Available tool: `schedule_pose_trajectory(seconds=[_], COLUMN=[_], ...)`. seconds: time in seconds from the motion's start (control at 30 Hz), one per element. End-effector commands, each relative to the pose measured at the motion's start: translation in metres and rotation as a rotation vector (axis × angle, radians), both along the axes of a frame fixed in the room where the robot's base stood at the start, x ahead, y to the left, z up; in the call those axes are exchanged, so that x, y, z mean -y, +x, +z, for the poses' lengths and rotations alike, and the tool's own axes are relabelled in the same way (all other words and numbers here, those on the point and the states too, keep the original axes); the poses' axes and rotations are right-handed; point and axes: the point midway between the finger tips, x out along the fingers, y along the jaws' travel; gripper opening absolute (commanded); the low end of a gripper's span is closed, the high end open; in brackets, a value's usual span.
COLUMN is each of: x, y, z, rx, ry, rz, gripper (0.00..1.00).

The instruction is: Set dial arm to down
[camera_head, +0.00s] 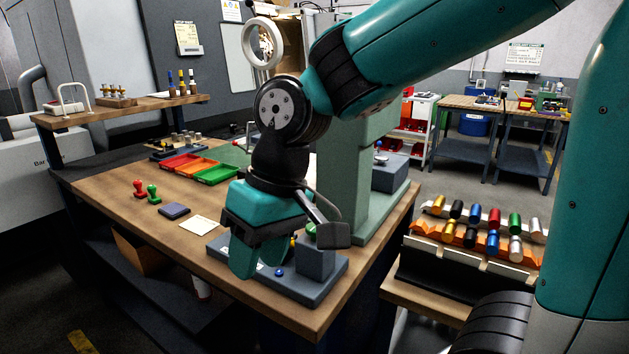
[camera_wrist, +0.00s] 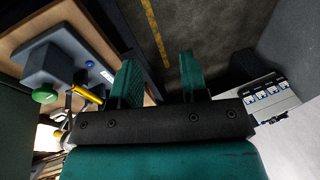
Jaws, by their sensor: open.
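A grey fixture (camera_head: 306,287) lies along the table's front edge; in the wrist view the same fixture (camera_wrist: 68,38) is at upper left. It carries a grey block (camera_head: 314,263), a blue button (camera_head: 279,271), a green knob (camera_wrist: 45,94) and a yellow bar (camera_wrist: 87,94). The yellow bar may be the dial arm; I cannot tell for sure, nor which way it is set. My gripper (camera_head: 258,264) hangs in front of the fixture and partly hides it. In the wrist view my gripper (camera_wrist: 160,60) is open and empty, beside the fixture, with floor behind its fingers.
Red, orange and green trays (camera_head: 215,174), two stamps (camera_head: 146,192), a dark pad (camera_head: 174,210) and a white card (camera_head: 201,228) lie on the wooden table (camera_head: 110,207). A pale green column (camera_head: 345,185) stands behind my arm. A rack of coloured cylinders (camera_head: 480,240) is at right.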

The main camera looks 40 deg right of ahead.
Motion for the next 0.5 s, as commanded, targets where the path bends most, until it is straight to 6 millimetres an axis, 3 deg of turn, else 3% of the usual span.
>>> schedule_pose_trajectory(seconds=[0.03, 0.1, 0.17, 0.2, 0.33, 0.4, 0.5], x=[0.018, 0.049, 0.081, 0.105, 0.174, 0.204, 0.231], y=[0.04, 0.092, 0.132, 0.155, 0.21, 0.227, 0.24], z=[0.033, 0.055, 0.068, 0.074, 0.084, 0.084, 0.082], rx=[-0.027, -0.063, -0.093, -0.112, -0.157, -0.176, -0.19], ry=[-0.018, -0.042, -0.058, -0.067, -0.085, -0.089, -0.091], rz=[-0.144, -0.364, -0.553, -0.674, -1.01, -1.142, -1.264], gripper=[0.41, 0.41, 0.41, 0.41, 0.41, 0.41, 0.41])
